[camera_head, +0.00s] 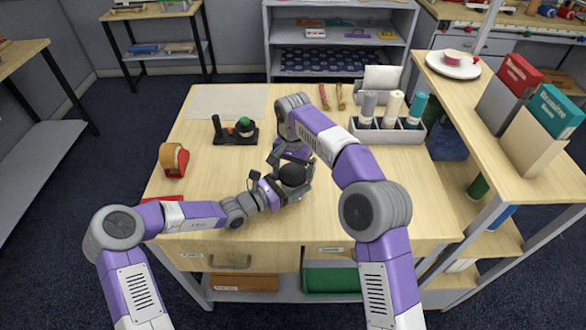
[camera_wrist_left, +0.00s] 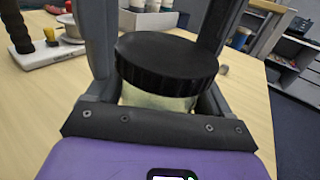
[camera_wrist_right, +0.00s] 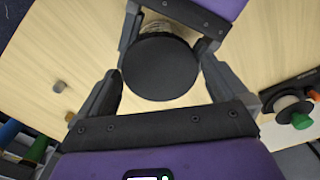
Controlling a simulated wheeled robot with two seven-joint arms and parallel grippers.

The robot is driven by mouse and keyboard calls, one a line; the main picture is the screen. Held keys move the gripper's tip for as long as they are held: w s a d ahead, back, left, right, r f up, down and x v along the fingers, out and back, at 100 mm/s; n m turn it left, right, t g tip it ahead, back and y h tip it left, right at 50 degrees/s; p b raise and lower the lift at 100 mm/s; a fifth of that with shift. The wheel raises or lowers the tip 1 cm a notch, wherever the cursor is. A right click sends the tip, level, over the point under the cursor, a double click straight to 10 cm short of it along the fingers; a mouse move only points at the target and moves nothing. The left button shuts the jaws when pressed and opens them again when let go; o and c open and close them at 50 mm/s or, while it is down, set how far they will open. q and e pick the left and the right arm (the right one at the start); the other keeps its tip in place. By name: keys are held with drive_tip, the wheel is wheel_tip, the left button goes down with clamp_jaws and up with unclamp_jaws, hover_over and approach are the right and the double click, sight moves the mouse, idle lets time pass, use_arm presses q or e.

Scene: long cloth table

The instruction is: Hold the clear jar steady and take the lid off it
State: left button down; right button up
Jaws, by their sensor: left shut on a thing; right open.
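The clear jar (camera_wrist_left: 150,97) with its round black lid (camera_wrist_left: 167,55) stands upright on the table. The lid also shows in the head view (camera_head: 293,174) and in the right wrist view (camera_wrist_right: 160,67). The lid sits on top of the jar. My left gripper (camera_head: 289,188) is shut on the jar's body below the lid, one finger on each side. My right gripper (camera_wrist_right: 160,85) is open above the jar, with its fingers on either side of the lid and visible gaps to it. Most of the jar's body is hidden by the lid and fingers.
A stand with dark and green items (camera_head: 236,132) is at the back left of the table. A tape dispenser (camera_head: 173,160) stands at the left edge. A tray of bottles (camera_head: 388,130) is at the back right. The front right tabletop is clear.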

drive_tip(key=c, duration=0.9)
drive_tip(key=shift+n, duration=1.7)
drive_tip(key=o, duration=0.9)
drive_tip(key=shift+r, duration=2.25)
drive_tip(key=shift+w+d+r+m, duration=0.1)
drive_tip(key=shift+d+r+m, duration=0.1)
drive_tip(key=shift+r+m, duration=0.5)
drive_tip(key=shift+a+r+m, duration=0.25)
drive_tip(key=shift+r+m, duration=0.75)
drive_tip(key=shift+f, duration=3.95)
